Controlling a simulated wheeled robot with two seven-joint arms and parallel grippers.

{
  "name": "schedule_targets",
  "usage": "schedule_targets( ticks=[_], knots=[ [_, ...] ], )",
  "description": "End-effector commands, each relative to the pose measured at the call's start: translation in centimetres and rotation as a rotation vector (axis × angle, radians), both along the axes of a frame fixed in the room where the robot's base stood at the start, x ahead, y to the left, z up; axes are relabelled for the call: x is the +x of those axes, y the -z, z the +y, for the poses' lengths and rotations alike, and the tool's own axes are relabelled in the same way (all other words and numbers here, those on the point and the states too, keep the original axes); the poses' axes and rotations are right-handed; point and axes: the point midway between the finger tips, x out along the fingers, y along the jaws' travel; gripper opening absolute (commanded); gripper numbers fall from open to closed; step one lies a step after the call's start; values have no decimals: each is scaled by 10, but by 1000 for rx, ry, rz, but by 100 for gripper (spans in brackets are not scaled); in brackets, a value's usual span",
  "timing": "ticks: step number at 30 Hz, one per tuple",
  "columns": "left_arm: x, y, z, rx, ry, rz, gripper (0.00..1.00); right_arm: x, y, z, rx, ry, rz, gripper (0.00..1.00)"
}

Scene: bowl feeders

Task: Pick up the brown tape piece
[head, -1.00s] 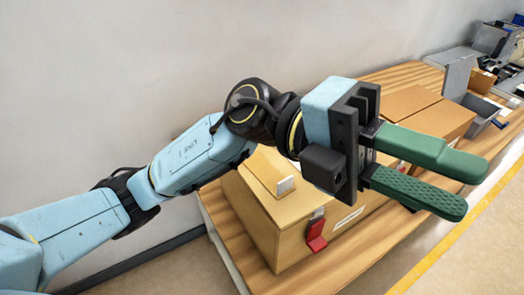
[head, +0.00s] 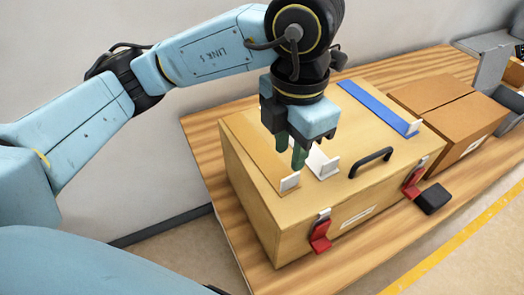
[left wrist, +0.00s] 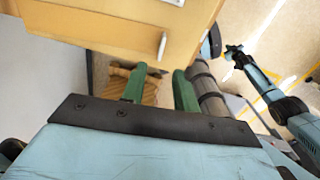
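The brown tape piece (head: 252,146) is a flat strip along the left side of a tan box's lid (head: 345,165), with a white tab (head: 290,182) at its near end. A white tab also shows in the left wrist view (left wrist: 162,45). My left gripper (head: 293,158) points down over the lid, close to the brown strip and a white strip (head: 322,160). It partly hides the white strip. In the left wrist view its green fingers (left wrist: 158,86) stand apart with nothing between them. A blue arm, apparently my right one, shows there with its end too small to read.
A blue strip (head: 380,108) with a white tab lies on the lid's right side, and a black handle (head: 370,162) stands nearer. Red latches (head: 320,232) are on the box front. A closed brown carton (head: 450,110) and a black block (head: 432,198) are to the right.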

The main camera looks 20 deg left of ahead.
Motion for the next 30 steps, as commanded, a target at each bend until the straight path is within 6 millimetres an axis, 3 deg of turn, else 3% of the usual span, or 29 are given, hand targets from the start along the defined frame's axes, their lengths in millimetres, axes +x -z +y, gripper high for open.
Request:
schedule_targets(
  ticks=[3,11,19,28,30],
  knots=[
    [0,20,0,-1,0,2,30,-1,1,-1,0,0,1,0],
    [1,39,-2,-1,2,3,30,0,0,0,0,-1,1,0],
    [6,77,-5,-2,2,2,30,0,-4,0,0,-1,0,0],
    [6,82,-5,-1,3,0,30,1,-4,0,0,-1,-1,0],
    [6,82,-5,-1,3,0,22,1,-4,0,0,-1,-1,0]
  ],
)
